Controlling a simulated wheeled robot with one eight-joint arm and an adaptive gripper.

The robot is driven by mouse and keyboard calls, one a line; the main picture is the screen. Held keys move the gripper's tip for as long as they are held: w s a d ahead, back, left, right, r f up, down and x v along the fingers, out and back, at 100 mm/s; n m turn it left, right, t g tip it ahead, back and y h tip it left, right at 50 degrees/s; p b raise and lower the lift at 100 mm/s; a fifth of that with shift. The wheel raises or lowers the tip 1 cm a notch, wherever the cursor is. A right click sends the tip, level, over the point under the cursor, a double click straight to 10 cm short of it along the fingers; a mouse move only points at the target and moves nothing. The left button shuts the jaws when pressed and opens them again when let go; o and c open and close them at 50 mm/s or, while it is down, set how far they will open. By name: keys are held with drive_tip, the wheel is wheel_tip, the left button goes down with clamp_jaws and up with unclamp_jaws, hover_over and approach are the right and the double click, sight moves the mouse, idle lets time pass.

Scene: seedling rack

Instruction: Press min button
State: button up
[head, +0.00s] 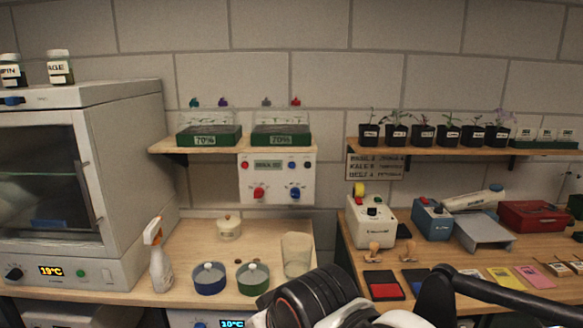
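No label reading "min" is legible in the head view. A white control panel (277,190) is mounted on the wall under the left shelf. A red knob (258,193) and a blue knob (295,193) sit below. Its small labels are too small to read. Parts of my arm show at the bottom, below and apart from the panel. My gripper's fingertips are not in view.
A spray bottle (160,262), blue pot (208,278), green pot (253,278) and clear beaker (297,255) stand on the left bench. A white incubator (130,180) stands at left. Boxes, stamps and cards crowd the right bench. Seedling pots (396,137) line the right shelf.

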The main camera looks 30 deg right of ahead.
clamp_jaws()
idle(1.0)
